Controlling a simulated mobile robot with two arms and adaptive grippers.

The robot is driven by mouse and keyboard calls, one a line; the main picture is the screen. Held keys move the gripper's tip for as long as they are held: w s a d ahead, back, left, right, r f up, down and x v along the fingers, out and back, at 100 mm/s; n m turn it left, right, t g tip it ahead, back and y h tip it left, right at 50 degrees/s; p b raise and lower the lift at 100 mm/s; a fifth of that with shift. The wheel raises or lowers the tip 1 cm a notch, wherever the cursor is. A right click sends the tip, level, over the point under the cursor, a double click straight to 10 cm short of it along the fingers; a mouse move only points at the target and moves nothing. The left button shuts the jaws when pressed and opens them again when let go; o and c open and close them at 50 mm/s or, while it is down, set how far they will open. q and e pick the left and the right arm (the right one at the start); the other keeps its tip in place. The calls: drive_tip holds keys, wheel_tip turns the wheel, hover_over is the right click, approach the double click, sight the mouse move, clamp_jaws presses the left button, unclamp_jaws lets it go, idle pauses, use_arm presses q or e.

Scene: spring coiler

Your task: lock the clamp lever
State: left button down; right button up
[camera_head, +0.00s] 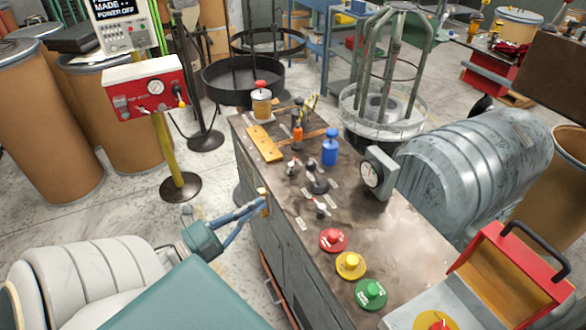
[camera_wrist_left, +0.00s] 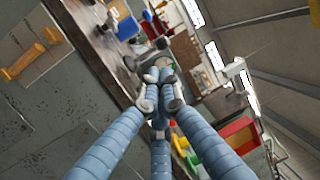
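I cannot tell for certain which is the clamp lever. My left gripper (camera_head: 261,203) has a teal body and light-blue fingers, and appears just left of the worktop edge, apart from the levers. In the left wrist view, its fingertips (camera_wrist_left: 161,88) are drawn together with nothing visible between them. My right gripper is not in view.
Red (camera_head: 333,240), yellow (camera_head: 350,265) and green (camera_head: 370,293) buttons stand on the near worktop. A dial gauge (camera_head: 374,172) and blue bottle (camera_head: 330,148) stand farther back. A red open box (camera_head: 515,265) is at right.

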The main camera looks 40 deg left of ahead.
use_arm(q)
drive_tip(key=b, duration=0.1)
approach(313, 163)
drive_tip(key=w, duration=0.2)
drive_tip(key=w+f, duration=0.1)
drive_tip(key=w, duration=0.2)
drive_tip(key=shift+w+d+f, duration=0.15)
drive_tip(key=shift+w+f, duration=0.15)
drive_tip(key=shift+r, duration=0.15)
drive_tip(key=w+r+g+p, duration=0.1)
drive_tip(key=g+p, duration=0.1)
drive_tip(key=p, duration=0.4)
drive_tip(key=w+d+r+g+p, duration=0.1)
drive_tip(key=w+r+p, duration=0.1)
drive_tip(key=p, duration=0.4)
drive_tip(key=shift+d+r+m+g+y+p, duration=0.1)
drive_tip(key=shift+m+g+y+p, duration=0.2)
drive_tip(key=shift+m+g+y, duration=0.1)
drive_tip(key=shift+w+d+p, duration=0.15)
drive_tip(key=shift+w+p, duration=0.15)
drive_tip(key=shift+p, duration=0.05)
drive_tip(key=shift+w, duration=0.3)
drive_tip(key=shift+w+d, duration=0.3)
drive_tip(key=shift+w, duration=0.4)
drive_tip(key=shift+w+d, duration=0.35)
drive_tip(key=shift+w, duration=0.35)
